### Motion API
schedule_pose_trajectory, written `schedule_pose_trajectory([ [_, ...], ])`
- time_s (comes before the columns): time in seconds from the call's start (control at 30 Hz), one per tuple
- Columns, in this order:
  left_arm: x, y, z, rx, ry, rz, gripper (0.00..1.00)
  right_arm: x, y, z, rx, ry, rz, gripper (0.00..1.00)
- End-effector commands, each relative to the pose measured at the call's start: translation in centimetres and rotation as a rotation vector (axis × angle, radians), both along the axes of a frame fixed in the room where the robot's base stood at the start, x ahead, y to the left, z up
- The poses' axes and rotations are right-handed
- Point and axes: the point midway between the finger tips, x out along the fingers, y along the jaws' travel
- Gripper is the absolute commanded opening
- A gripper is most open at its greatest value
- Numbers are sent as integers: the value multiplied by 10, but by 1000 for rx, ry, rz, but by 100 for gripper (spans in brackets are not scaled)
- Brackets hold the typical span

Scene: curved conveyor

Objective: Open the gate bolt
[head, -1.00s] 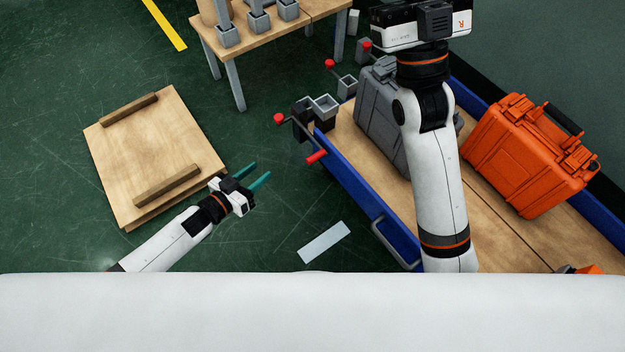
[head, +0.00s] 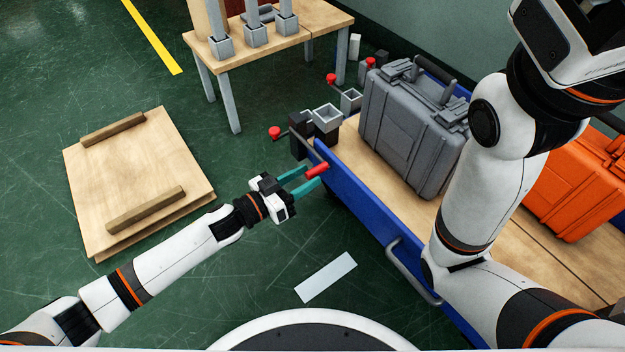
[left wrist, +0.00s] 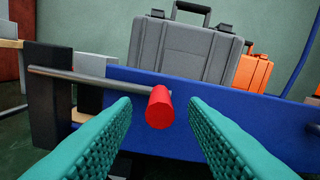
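The gate bolt is a grey rod (left wrist: 85,80) with a red handle (head: 317,171) at its near end, on the blue side of the conveyor (head: 355,205). In the left wrist view the red handle (left wrist: 159,107) lies between the two teal fingers. My left gripper (head: 306,180) is open, its fingertips around or just short of the handle, with a gap on both sides. My right arm crosses the right of the head view; its gripper's fingers are out of the picture.
A grey case (head: 415,125) and an orange case (head: 580,185) stand on the conveyor's wooden bed. A wooden pallet (head: 140,175) lies on the floor at left. A wooden table (head: 270,45) stands behind. A metal handle (head: 412,272) sticks out from the blue side.

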Motion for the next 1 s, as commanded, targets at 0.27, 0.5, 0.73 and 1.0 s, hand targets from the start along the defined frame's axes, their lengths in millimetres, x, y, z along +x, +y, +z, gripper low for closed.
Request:
schedule_pose_trajectory([
  [0.27, 16, -21, -1, 0, 0, 0, 40, -4, 0, -13, -1, -11, -1, 0],
  [0.5, 16, -22, 0, 1, 1, 1, 40, -4, 0, -12, -1, -11, -1, 0],
  [0.73, 16, -22, 0, 1, 1, 1, 10, -4, 0, -12, -2, -11, -1, 0],
  [1.0, 15, -23, 1, 0, 1, 1, 0, -4, 0, -11, -2, -12, 0, 0],
])
